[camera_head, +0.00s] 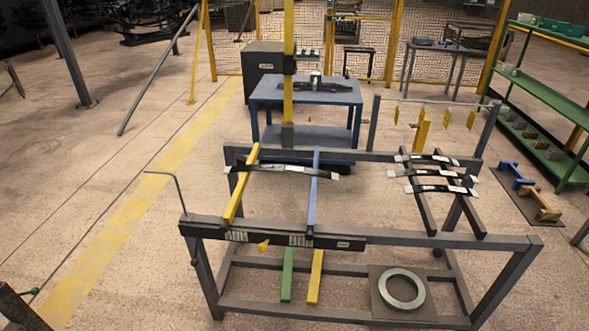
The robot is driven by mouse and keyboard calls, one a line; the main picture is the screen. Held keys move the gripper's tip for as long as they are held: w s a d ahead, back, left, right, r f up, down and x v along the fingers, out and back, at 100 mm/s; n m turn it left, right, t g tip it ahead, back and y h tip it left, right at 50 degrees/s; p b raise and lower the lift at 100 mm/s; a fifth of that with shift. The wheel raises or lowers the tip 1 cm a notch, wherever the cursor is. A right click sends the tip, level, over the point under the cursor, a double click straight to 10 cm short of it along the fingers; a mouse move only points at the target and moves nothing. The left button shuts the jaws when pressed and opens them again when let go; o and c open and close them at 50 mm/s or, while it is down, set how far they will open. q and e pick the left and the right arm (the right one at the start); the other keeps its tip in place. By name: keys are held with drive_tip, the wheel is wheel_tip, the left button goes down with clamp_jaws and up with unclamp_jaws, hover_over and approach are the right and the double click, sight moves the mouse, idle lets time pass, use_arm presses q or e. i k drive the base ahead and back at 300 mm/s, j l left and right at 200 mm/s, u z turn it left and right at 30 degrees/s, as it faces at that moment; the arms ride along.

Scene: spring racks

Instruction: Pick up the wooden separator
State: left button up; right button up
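No piece is clearly marked as the wooden separator. A tan, wood-coloured piece (541,205) lies on a dark mat on the floor at the far right, just in front of a blue piece (516,175) of similar shape. I cannot tell whether the tan piece is the separator. Neither of my grippers can be made out in the head view.
A grey metal rack (400,240) fills the middle, with dark leaf springs (290,170) across a yellow bar (240,185) and a blue bar (313,190). More springs (440,175) lie at its right. Green shelves (540,90) stand behind right. The left floor is mostly clear.

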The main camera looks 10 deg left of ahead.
sight(546, 212)
drive_tip(key=i+l+z, duration=0.25)
drive_tip(key=i+l, duration=0.2)
drive_tip(key=l, duration=0.2)
drive_tip(key=i+l+z, duration=0.25)
drive_tip(key=i+l, duration=0.2)
drive_tip(key=l, duration=0.15)
